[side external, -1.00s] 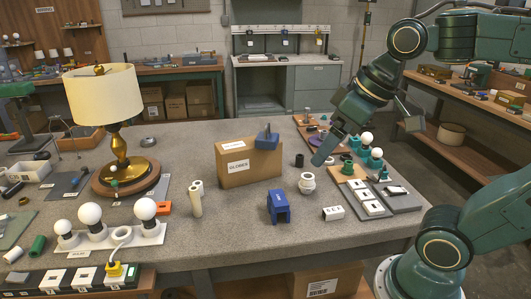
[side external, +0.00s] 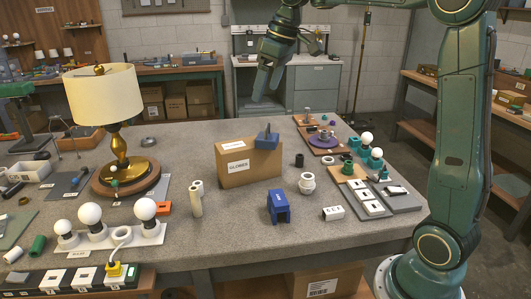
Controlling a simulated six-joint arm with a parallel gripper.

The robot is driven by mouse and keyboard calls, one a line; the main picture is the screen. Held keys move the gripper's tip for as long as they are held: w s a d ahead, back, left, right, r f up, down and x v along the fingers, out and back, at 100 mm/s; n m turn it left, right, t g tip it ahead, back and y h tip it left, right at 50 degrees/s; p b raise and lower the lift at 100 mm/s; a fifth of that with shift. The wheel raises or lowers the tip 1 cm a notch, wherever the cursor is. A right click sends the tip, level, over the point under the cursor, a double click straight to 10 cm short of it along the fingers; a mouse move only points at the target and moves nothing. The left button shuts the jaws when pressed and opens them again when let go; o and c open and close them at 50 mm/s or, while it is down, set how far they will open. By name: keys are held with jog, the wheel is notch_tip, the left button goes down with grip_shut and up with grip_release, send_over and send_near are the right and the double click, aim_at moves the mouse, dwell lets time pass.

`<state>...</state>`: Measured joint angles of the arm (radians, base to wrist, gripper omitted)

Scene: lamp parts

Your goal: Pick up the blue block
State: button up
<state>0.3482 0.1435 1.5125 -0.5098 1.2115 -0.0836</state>
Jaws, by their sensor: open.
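A small blue block-like piece (side external: 267,138) with a dark upright part sits on top of the cardboard box (side external: 240,170), at its right end. A second blue piece (side external: 279,207), with an arch-like opening at its front, stands on the table in front of the box. The picture does not settle which one is the blue block. My gripper (side external: 264,93) is open, points down and is high above the box, clear of both blue pieces. Nothing shows between its fingers.
A brass lamp (side external: 116,150) with a cream shade stands left of the box. Boards with bulbs and sockets (side external: 365,150) fill the table's right side.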

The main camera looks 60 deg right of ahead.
jog(key=w+d+f, duration=0.3)
jog(key=w+d, duration=0.3)
jog(key=d, duration=0.1)
jog(key=n+g, duration=0.2)
send_near(268, 125)
jog(key=shift+s+r, duration=0.1)
jog(key=shift+s, duration=0.15)
jog(key=shift+a, duration=0.1)
jog(key=shift+w+a+f, duration=0.1)
jog(key=shift+w+f, duration=0.1)
jog(key=shift+f, duration=1.15)
jog(key=shift+w+f, duration=0.2)
jog(key=shift+f, duration=1.2)
jog(key=shift+w+a+f, duration=0.1)
jog(key=shift+w+f, duration=0.1)
jog(key=shift+f, duration=1.3)
jog(key=shift+f, duration=0.15)
jog(key=shift+w+a+f, duration=0.1)
jog(key=shift+w+f, duration=0.15)
jog(key=shift+f, duration=0.95)
jog(key=shift+w+f, duration=0.25)
jog(key=shift+f, duration=0.95)
